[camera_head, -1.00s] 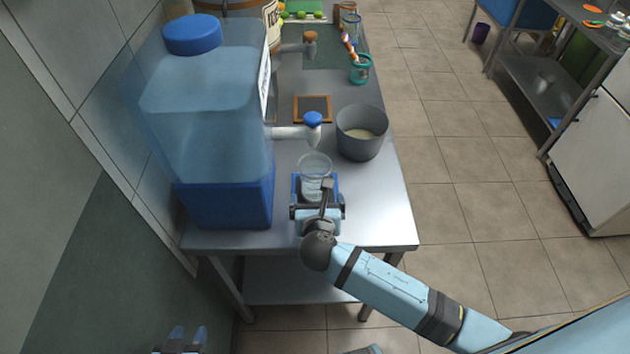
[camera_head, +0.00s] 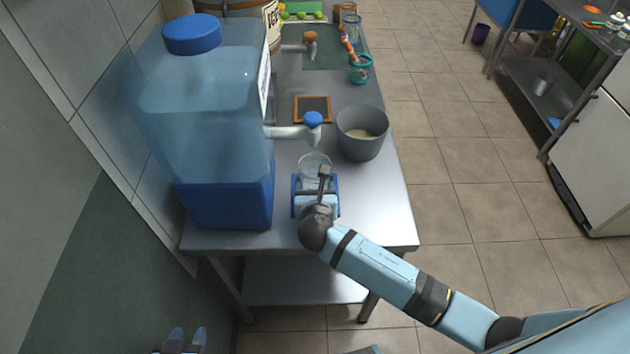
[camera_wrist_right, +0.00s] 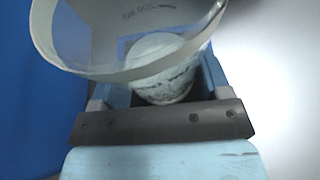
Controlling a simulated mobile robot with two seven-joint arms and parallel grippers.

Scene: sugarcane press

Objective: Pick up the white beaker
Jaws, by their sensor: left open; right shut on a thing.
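A clear, whitish beaker (camera_head: 313,162) is in front of the blue-handled tap, over the near end of the metal table. In the right wrist view the beaker (camera_wrist_right: 120,30) fills the top, with its round rim and dark markings showing. My right gripper (camera_head: 316,187) is shut on the beaker, its blue fingers on either side of it. The gripper and wrist hide the beaker's lower part in the head view, so I cannot tell whether it touches the table. My left gripper (camera_head: 187,340) is open and empty at the bottom left, below the table's front edge.
A large blue water tank (camera_head: 205,120) stands close on the left, its tap (camera_head: 312,120) reaching out just behind the beaker. A grey pot (camera_head: 362,132) stands to the right, and a small framed board (camera_head: 313,108) lies behind. The table's (camera_head: 375,215) front right is clear.

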